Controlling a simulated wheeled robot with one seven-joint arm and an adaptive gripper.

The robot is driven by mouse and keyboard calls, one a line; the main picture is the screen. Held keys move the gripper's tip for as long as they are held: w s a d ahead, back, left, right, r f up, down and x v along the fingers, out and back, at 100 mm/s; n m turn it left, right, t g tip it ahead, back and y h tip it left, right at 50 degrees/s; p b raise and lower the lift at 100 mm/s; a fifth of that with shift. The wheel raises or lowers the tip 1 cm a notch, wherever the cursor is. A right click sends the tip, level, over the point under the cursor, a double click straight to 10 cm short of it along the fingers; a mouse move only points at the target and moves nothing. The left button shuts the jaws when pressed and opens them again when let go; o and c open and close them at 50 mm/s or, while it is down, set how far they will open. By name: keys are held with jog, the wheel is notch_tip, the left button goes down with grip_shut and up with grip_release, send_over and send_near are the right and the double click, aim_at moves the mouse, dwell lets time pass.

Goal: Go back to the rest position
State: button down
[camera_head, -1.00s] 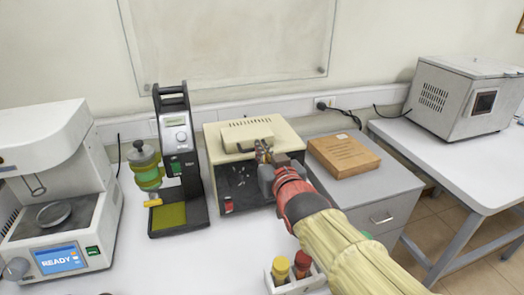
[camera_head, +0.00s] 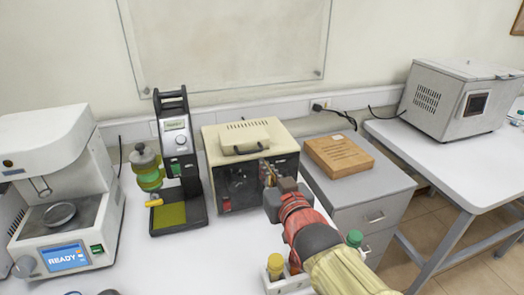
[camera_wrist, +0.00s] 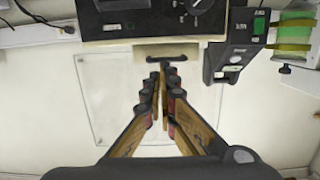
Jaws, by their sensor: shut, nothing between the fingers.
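My gripper (camera_head: 266,170) is in front of the right part of the beige and black tester box (camera_head: 252,131), with nothing held. In the wrist view, the fingers of my gripper (camera_wrist: 163,68) come together at the tips and are shut. The tester's handle on top is in clear view. My gripper and arm hide part of the tester's dark front and part of the bottle rack (camera_head: 290,286) below.
A green-vessel instrument (camera_head: 172,160) stands left of the tester. A white analyser (camera_head: 67,257) reading READY is at the far left. A wooden box (camera_head: 338,156) lies on the grey drawer cabinet (camera_head: 368,215). A grey oven (camera_head: 450,100) stands on the right table.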

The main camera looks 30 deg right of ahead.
jog(key=shift+s+a+f, duration=0.1)
jog(key=shift+s+f, duration=0.2)
jog(key=shift+s, duration=0.2)
jog(key=shift+s+a+f, duration=0.1)
jog(key=shift+s+f, duration=0.2)
jog(key=shift+s, duration=0.2)
jog(key=s+a+f+n+g+y, duration=0.1)
jog(key=s+a+f+g, duration=0.3)
jog(key=s, duration=0.3)
jog(key=s+a+f+n+g+y+p, duration=0.1)
jog(key=s+a+f+g, duration=0.3)
jog(key=s, duration=0.4)
jog(key=shift+s+a+g+y, duration=0.15)
jog(key=shift+a+g+y, duration=0.45)
jog(key=shift+g, duration=0.6)
jog(key=shift+n, duration=0.3)
